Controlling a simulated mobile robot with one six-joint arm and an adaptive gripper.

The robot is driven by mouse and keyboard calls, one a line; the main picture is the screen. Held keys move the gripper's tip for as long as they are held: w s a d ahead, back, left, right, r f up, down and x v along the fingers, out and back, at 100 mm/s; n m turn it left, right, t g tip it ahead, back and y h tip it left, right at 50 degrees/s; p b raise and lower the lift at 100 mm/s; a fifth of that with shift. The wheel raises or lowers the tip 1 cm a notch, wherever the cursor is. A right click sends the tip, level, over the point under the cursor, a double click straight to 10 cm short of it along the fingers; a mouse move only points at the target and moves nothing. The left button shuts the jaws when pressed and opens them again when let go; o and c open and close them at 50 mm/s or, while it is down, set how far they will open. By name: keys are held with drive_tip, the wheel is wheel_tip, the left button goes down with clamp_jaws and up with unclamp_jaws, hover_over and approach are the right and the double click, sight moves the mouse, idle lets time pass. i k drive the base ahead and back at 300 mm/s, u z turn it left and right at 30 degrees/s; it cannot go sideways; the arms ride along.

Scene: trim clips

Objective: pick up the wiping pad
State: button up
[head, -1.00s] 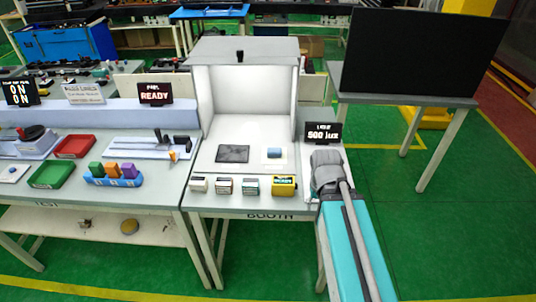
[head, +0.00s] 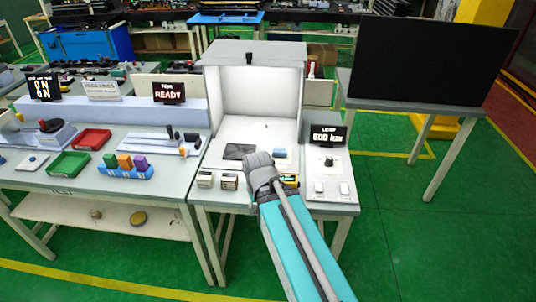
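A small blue pad (head: 280,153), which looks like the wiping pad, lies on a pale square on the floor of the white booth (head: 254,100). A dark grey flat mat (head: 238,151) lies to its left. My gripper (head: 259,161) is at the booth's front edge, left of and nearer than the blue pad, with a gap between them in the picture. I see the arm from behind; the fingers are hidden, so whether they are open or shut does not show.
A lit display (head: 327,135) stands to the right, with a knob and switches in front. The left table holds red and green trays and coloured blocks.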

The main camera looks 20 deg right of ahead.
sight(277, 152)
drive_tip(key=u, duration=0.55)
drive_tip(key=k, duration=0.9)
drive_tip(key=z, duration=0.8)
drive_tip(key=i, duration=1)
drive_tip(key=u, duration=0.05)
